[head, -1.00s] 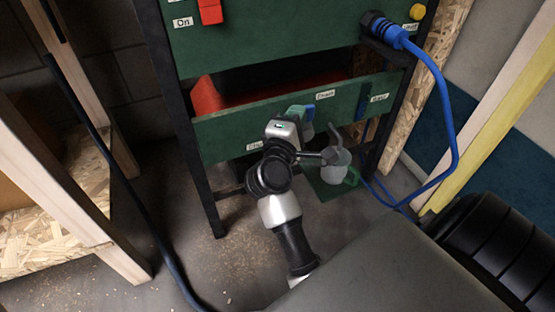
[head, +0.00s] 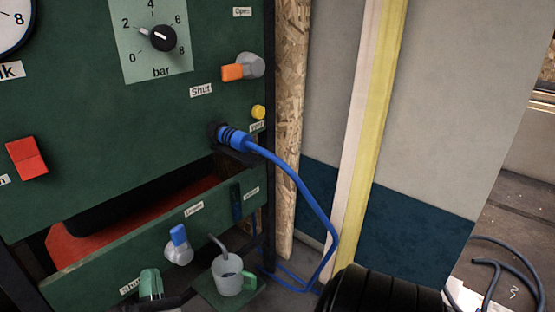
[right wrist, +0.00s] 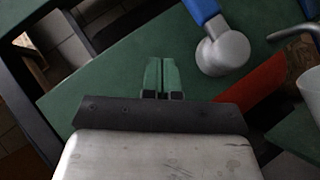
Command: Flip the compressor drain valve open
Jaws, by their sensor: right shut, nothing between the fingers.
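The drain valve (head: 178,250) is a grey round knob with a blue lever, on the green lower panel under a small label that seems to read Drain. The lever points up, tilted slightly left. In the right wrist view the blue lever (right wrist: 203,10) and grey knob (right wrist: 222,50) show at upper right. My right gripper (head: 150,284) is below and left of the valve in the head view, its green fingertips shut and empty. In the right wrist view the fingertips (right wrist: 160,77) stand apart from the knob. My left gripper is not in view.
A mug (head: 230,276) stands on a small green shelf under a bent grey spout, right of the valve. A blue cable (head: 310,200) hangs from a plug. Higher up are an orange-levered valve (head: 241,69), a red switch (head: 27,157) and a bar dial (head: 162,38).

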